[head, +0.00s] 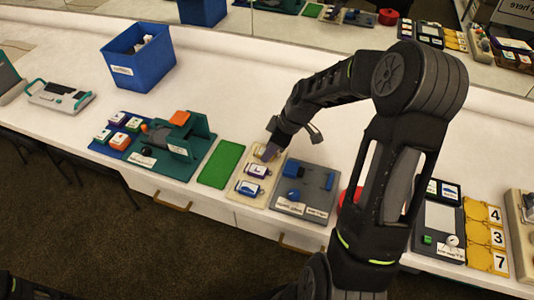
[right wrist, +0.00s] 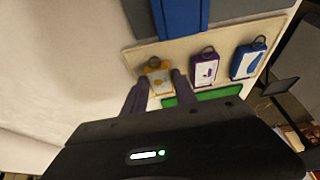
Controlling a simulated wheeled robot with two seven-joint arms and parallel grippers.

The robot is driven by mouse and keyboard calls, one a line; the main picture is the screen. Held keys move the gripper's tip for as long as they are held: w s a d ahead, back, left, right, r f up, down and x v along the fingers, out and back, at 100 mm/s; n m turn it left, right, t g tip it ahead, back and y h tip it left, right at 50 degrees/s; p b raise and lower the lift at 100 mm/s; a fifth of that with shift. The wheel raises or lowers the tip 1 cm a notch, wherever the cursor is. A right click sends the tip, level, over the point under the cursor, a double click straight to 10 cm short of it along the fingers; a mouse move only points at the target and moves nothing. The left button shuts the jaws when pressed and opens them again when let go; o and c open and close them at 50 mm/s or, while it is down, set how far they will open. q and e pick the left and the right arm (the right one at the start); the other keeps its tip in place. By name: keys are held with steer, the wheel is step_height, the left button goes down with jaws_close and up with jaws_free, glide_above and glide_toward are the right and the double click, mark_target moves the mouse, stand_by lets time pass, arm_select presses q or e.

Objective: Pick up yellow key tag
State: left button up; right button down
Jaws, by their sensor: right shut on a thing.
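The yellow key tag (right wrist: 158,81) shows in the right wrist view at the end of a row on a beige board (right wrist: 148,57). My right gripper (right wrist: 159,92) is shut on it, one finger on each side. The tag appears still at the board. In the head view my right gripper (head: 270,153) reaches down to the far end of the board (head: 246,203) and hides the yellow tag. A purple tag (right wrist: 205,70) is beside it, then a blue tag (right wrist: 247,62). My left gripper is not in view.
A green mat (head: 221,164) lies left of the board, and a grey-blue device (head: 304,190) lies right of it. A teal fixture (head: 180,140) and a blue bin (head: 139,59) stand further left. The counter behind the board is clear.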

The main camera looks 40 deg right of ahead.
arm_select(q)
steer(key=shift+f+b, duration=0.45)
arm_select(e)
step_height(320, 180, up, 10)
stand_by(0.7)
